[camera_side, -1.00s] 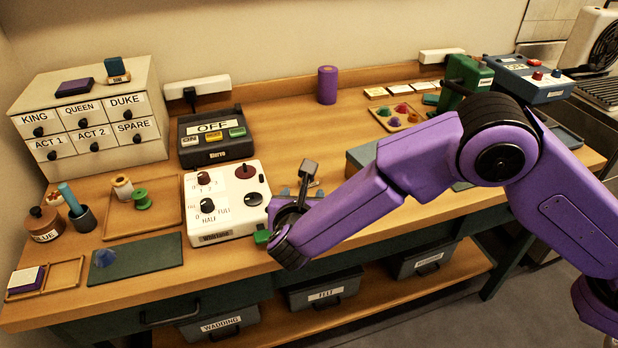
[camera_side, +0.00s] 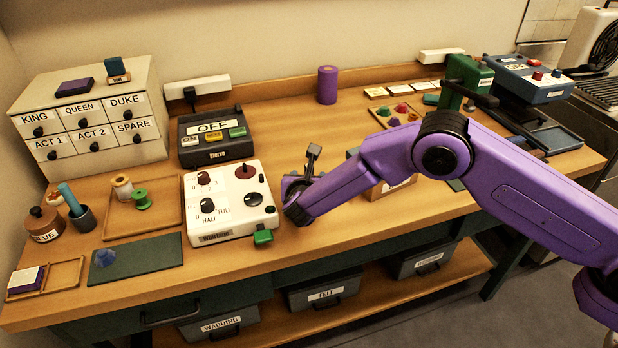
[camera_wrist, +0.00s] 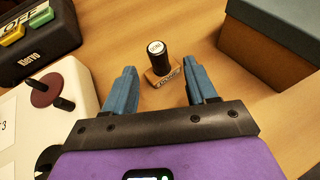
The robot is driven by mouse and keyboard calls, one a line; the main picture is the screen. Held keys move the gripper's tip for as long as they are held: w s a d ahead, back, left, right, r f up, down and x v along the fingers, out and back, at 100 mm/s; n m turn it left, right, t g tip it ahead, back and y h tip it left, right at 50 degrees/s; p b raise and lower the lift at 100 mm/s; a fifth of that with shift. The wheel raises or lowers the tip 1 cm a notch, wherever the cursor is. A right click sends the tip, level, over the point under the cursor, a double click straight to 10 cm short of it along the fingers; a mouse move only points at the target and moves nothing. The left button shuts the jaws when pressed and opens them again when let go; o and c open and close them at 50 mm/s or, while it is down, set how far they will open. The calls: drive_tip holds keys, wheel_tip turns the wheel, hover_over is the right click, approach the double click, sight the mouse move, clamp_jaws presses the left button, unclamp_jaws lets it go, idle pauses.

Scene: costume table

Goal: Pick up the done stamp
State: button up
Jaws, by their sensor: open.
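A stamp (camera_wrist: 158,62) with a black handle and a wooden base stands upright on the table in the wrist view. In the side view my gripper (camera_side: 293,186) is low over the table right of the white control box, and this stamp cannot be made out there. Another stamp (camera_side: 116,70), with a teal handle, is on top of the drawers.
The white control box (camera_side: 228,203) with knobs stands close left of my gripper. A brown box with a blue lid (camera_wrist: 270,40) is close on the right. The black switch box (camera_side: 212,137) is behind. Bare wood lies around the stamp.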

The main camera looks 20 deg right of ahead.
drive_tip(key=shift+x, duration=1.3)
clamp_jaws()
drive_tip(key=shift+r, duration=0.1)
